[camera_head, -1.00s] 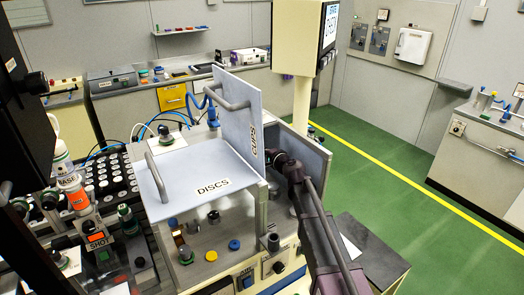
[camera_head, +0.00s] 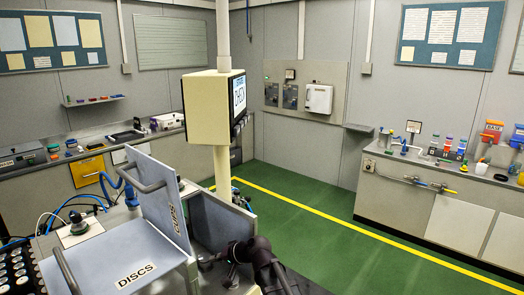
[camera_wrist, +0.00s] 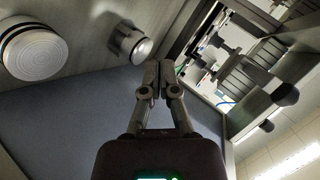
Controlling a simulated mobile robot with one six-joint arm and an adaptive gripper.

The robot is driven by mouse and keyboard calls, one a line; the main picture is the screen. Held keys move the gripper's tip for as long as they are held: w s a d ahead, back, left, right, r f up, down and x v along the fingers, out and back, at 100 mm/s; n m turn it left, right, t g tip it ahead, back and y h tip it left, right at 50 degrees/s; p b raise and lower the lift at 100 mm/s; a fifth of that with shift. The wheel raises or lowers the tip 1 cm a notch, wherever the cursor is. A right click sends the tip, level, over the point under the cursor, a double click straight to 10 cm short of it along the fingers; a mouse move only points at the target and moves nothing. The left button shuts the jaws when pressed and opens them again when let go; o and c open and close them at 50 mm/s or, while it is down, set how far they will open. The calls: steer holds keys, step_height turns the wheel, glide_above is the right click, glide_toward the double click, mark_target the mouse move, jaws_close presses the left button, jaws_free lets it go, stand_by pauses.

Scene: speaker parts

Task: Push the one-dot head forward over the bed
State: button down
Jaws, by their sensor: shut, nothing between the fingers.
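My gripper (camera_wrist: 158,70) is shut and empty in the wrist view, its two fingers together pointing up the picture. A short metal cylinder (camera_wrist: 130,43) lies just left of the fingertips, apart from them as far as I can tell. A larger ribbed round metal piece (camera_wrist: 30,48) is further left. I cannot make out any dots, so I cannot tell which part is the one-dot head. In the head view my dark arm reaches to the right side of the machine at the bottom; the fingertips are not clear there. The bed is not identifiable.
The machine has a lid marked DISCS (camera_head: 135,275) and an upright panel (camera_head: 158,205) with a handle. A screen post (camera_head: 222,165) stands behind. A blue-grey surface (camera_wrist: 60,130) lies beside my gripper. Green floor (camera_head: 310,205) is open to the right; a bench (camera_head: 430,205) stands far right.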

steer(key=s+d+g+h+p, duration=0.1)
steer(key=s+d+h+p, duration=0.2)
steer(key=d, duration=0.7)
steer(key=s+d+r+g+h+p, duration=0.1)
steer(key=s+d+g+h+p, duration=0.1)
steer(key=s+d, duration=0.5)
steer(key=s+d+g+h+p, duration=0.1)
steer(key=s+d+h+p, duration=0.2)
steer(key=d, duration=1.2)
steer(key=shift+s+d+r+h+p, duration=0.25)
steer(key=shift+s+h+p, duration=0.15)
steer(key=shift+s+h, duration=0.85)
step_height(320, 180, down, 5)
steer(key=b, duration=0.5)
